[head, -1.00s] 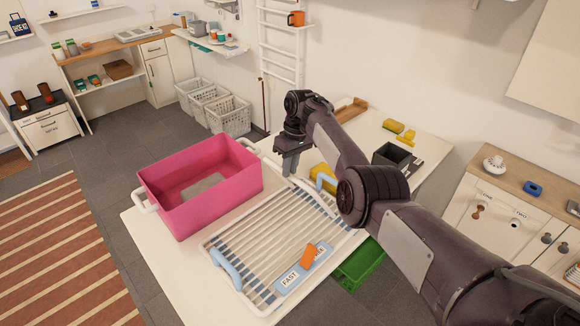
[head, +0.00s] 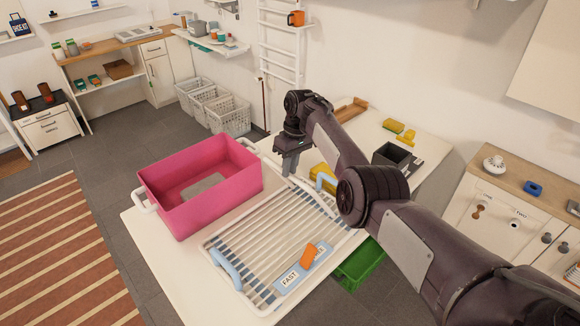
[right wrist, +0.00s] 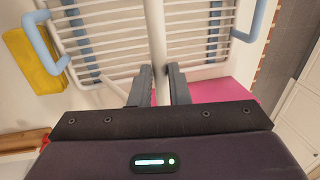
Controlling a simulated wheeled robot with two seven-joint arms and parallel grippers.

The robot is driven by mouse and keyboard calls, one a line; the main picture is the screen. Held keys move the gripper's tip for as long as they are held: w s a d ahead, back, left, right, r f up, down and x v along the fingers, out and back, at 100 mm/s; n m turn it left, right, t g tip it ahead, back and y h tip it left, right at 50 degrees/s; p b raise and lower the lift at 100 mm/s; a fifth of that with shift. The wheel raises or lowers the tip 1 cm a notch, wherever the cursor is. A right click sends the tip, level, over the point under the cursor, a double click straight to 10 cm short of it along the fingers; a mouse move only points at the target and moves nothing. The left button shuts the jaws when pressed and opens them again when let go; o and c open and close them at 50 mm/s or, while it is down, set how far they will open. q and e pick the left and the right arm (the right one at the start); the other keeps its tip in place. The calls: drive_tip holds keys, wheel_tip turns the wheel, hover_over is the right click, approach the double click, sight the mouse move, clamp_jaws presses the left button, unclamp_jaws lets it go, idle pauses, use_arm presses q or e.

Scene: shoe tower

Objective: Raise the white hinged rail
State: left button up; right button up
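The white hinged rail (head: 312,192) runs low along the far edge of the slatted white rack (head: 204,246) on the table. My right gripper (head: 290,168) reaches down at the rack's far edge, beside the pink bin. In the right wrist view the white rail (right wrist: 156,40) passes between the two dark fingers of my right gripper (right wrist: 159,85). The fingers lie close against both sides of it, with no clear gap. The rail's hinge is not clearly seen. My left gripper is not in view.
A pink bin (head: 215,213) stands left of the rack. An orange object (head: 308,255) lies on the rack's near blue label strip. A yellow block (right wrist: 33,62), a dark box (head: 392,154) and a green crate (head: 362,266) are to the right. My right arm crosses above the table.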

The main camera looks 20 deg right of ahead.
drive_tip(key=shift+o, duration=0.9)
